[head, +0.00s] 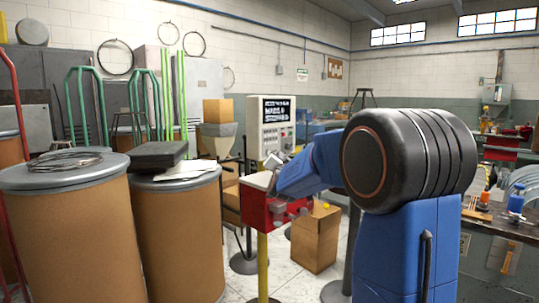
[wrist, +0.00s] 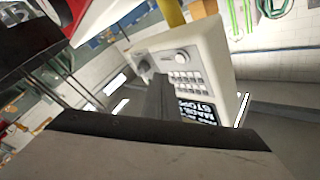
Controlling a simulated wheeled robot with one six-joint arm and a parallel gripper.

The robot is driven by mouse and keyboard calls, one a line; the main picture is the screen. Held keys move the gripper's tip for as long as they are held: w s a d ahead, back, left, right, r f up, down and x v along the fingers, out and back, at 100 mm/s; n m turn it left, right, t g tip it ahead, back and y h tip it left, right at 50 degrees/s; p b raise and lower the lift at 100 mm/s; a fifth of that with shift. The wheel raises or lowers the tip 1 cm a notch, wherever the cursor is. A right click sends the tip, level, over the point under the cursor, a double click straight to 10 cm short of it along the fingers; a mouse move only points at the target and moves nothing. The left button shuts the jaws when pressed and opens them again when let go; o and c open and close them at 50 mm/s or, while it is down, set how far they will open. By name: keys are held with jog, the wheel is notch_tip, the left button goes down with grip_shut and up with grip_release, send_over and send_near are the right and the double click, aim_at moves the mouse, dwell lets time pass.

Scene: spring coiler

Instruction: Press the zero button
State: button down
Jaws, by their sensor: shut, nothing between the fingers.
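A cream control cabinet (head: 272,130) stands beyond my arm in the head view, with a lit black screen showing white text and a panel of small controls. In the wrist view the cabinet (wrist: 222,50) appears turned over, with a round knob, rows of small buttons and part of the screen. I cannot tell which button is the zero button; no label is readable. My gripper (wrist: 158,88) is shut and empty, its dark fingers overlapping the cabinet's face in the wrist view. I cannot tell whether they touch it. In the head view the fingers cannot be made out clearly.
A red box with a pale top (head: 262,206) on a yellow post stands close to my arm. A cardboard carton (head: 314,240) is on the floor behind it. Large brown drums (head: 75,235) stand at left; a cluttered workbench (head: 500,225) is at right.

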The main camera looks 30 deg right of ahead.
jog(key=shift+s+d, duration=0.2)
jog(key=shift+s, duration=0.4)
jog(key=shift+s+d, duration=0.2)
jog(key=shift+s, duration=0.4)
